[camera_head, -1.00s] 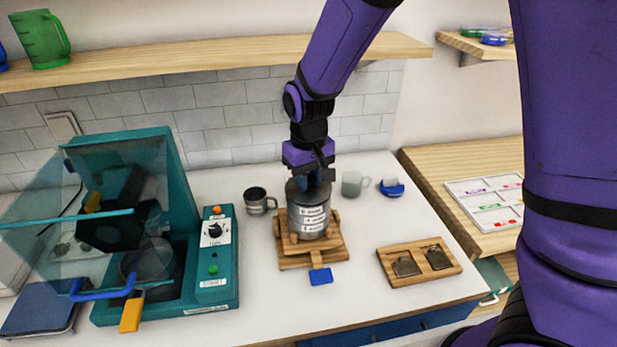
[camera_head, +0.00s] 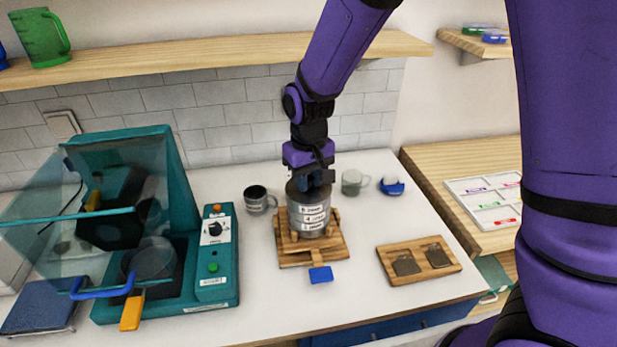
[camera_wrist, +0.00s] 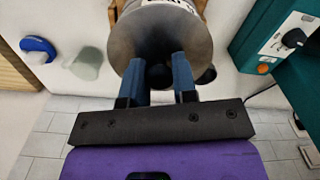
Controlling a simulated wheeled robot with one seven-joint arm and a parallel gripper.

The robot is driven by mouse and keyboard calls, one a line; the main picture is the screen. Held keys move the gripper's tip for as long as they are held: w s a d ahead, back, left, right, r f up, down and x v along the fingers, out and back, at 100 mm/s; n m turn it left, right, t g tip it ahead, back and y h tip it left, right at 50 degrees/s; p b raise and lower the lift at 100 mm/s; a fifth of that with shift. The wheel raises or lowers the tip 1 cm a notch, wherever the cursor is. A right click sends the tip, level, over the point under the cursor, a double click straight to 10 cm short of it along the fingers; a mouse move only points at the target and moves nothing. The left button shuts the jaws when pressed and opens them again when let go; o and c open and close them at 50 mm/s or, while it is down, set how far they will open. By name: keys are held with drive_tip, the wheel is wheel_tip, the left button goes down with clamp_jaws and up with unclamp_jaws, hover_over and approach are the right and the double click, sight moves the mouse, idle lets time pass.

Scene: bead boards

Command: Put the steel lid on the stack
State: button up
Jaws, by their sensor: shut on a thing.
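The steel lid (camera_wrist: 124,40) is a round grey disc with a dark knob (camera_wrist: 158,76) in the wrist view. My gripper (camera_wrist: 158,82) has its two blue fingers on either side of the knob and is shut on it. In the head view my gripper (camera_head: 315,184) is over the stack (camera_head: 309,216), a grey metal cylinder with several white labels. The lid is at the top of the stack, largely hidden by my gripper. Whether it is fully seated cannot be told. The stack stands upright in a wooden stand (camera_head: 333,252).
A dark steel mug (camera_head: 255,200) stands close left of the stack, and a pale mug (camera_head: 352,182) close right behind. A teal machine (camera_head: 216,262) is at left. A wooden tray (camera_head: 418,273) with two dark plates lies right. The front middle counter is fairly clear.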

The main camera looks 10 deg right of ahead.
drive_tip(key=o, duration=1)
wheel_tip(320, 180, up, 11)
idle(0.6)
drive_tip(key=s+d+r+m+t, duration=0.1)
drive_tip(key=s+d+r+t, duration=0.1)
drive_tip(key=s+d+r, duration=0.4)
drive_tip(key=s+d+r+m+t, duration=0.2)
drive_tip(key=s+d+r, duration=0.5)
drive_tip(key=s+d, duration=0.7)
drive_tip(key=shift+s+m+t, duration=0.3)
drive_tip(key=shift+s+t, duration=0.3)
drive_tip(key=shift+s, duration=0.3)
